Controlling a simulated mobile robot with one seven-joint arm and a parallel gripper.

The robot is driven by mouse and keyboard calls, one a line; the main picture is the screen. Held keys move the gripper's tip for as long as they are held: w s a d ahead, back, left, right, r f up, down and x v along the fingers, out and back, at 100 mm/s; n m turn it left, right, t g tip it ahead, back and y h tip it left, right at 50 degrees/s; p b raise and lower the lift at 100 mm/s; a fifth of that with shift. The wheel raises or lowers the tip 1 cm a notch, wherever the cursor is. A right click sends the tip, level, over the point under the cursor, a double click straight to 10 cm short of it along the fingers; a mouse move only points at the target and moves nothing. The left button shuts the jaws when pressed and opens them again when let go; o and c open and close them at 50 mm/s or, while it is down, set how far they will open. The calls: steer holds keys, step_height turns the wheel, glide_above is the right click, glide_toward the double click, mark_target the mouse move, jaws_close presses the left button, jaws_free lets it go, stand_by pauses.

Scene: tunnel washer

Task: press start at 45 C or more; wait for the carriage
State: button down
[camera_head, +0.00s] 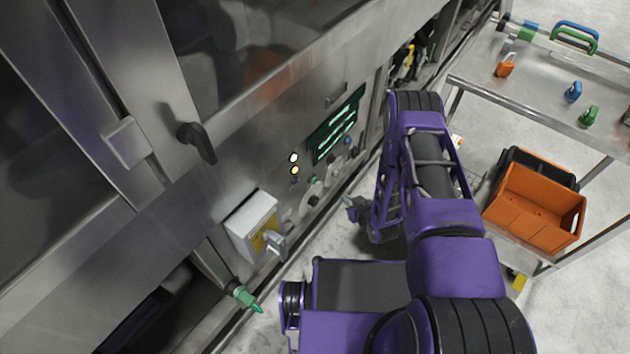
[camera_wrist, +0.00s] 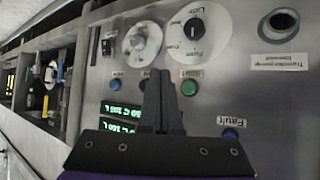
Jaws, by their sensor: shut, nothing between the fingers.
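The washer's control panel (camera_wrist: 255,90) fills most of the wrist view. A green button (camera_wrist: 189,88) with a blurred label above it sits just right of my fingertips. A blue button (camera_wrist: 116,85) sits to their left. My gripper (camera_wrist: 160,76) is shut and empty, its tips pointing at the panel; I cannot tell whether they touch it. In the head view my gripper (camera_head: 354,208) shows near the panel's lower part. A green-lit display (camera_wrist: 120,111) is partly covered by my fingers; its temperature digits are not clearly readable. The whole display also shows in the head view (camera_head: 338,125).
White round dials (camera_wrist: 198,31) and a black ring (camera_wrist: 279,23) are above the buttons; a blue button marked Fault (camera_wrist: 230,133) is below. White and amber lamps (camera_head: 294,164) are lit. A grey switch box (camera_head: 252,224) juts out. A cart with an orange crate (camera_head: 535,205) stands right.

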steer(key=w+a, duration=0.5)
steer(key=a, duration=0.2)
steer(key=shift+a, duration=0.15)
stand_by(2.1)
steer(key=shift+w+a, duration=0.15)
steer(key=shift+a, duration=0.2)
steer(key=shift+w+a, duration=0.3)
steer(key=shift+a, duration=0.15)
stand_by(0.9)
steer(key=shift+d, duration=0.1)
steer(key=shift+s+d, duration=0.5)
steer(key=shift+d, duration=0.15)
steer(key=shift+d, duration=0.1)
steer(key=s+d, duration=0.1)
steer(key=d, duration=0.1)
steer(key=s+d, duration=0.1)
steer(key=d, duration=0.1)
steer(key=shift+s+p, duration=0.3)
steer(key=shift+s, duration=0.1)
